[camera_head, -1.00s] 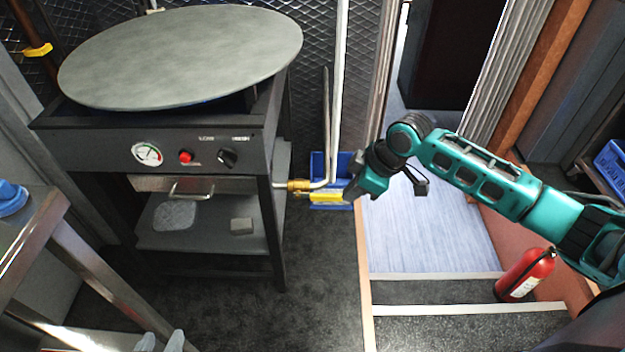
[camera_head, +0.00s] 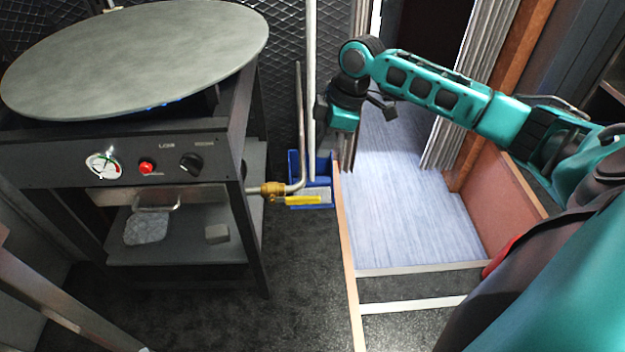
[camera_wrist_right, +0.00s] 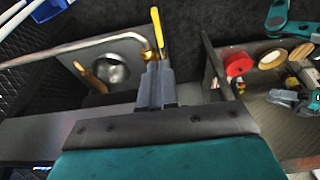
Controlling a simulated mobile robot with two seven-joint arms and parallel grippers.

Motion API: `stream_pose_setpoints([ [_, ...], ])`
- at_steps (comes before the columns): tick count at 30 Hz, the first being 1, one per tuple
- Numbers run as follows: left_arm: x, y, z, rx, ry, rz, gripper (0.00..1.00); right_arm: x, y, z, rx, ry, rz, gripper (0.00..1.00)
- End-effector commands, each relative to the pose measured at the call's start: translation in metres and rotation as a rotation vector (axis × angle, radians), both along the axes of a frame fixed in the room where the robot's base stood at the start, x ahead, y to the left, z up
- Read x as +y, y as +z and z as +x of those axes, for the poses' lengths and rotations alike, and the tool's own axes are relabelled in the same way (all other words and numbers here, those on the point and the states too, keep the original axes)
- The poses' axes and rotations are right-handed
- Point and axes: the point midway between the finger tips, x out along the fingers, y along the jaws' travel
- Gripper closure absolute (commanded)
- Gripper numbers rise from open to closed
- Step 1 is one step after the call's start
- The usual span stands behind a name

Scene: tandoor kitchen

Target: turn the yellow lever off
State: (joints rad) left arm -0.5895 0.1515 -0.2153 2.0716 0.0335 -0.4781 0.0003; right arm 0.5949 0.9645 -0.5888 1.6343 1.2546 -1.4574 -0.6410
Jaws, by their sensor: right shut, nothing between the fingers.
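The yellow lever (camera_head: 303,201) sits on the brass valve (camera_head: 272,189) at the right side of the black stove. In the head view it lies roughly level, just below the short stretch of pipe (camera_head: 294,187). My right gripper (camera_head: 321,106) is above the lever and apart from it in the head view. In the right wrist view the gripper's fingers (camera_wrist_right: 157,82) are shut and empty. The lever (camera_wrist_right: 158,29) shows past their tips there, with the brass valve beside it; contact cannot be told from that view. My left gripper is out of view.
The stove panel has a gauge (camera_head: 104,166), a red button (camera_head: 146,168) and a black knob (camera_head: 191,162), under a round griddle (camera_head: 130,55). A blue bin (camera_head: 294,164) stands behind the lever. Open floor (camera_head: 305,290) lies in front; a doorway is right.

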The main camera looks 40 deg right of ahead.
Motion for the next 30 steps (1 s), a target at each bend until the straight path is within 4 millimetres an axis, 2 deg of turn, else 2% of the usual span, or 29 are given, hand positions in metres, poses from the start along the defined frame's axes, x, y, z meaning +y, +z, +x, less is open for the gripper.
stream_pose_setpoints([
  [5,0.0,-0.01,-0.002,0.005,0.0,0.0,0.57,0.006,-0.022,0.002,0.002,0.0,0.003,1.0],
  [18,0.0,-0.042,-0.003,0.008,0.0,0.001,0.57,0.025,-0.11,0.014,0.002,0.0,0.0,1.0],
  [24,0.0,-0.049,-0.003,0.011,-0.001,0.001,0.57,0.024,-0.131,0.014,0.001,0.0,0.0,1.0],
  [30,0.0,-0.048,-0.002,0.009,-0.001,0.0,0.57,0.024,-0.136,0.014,0.0,0.001,-0.001,1.0],
])
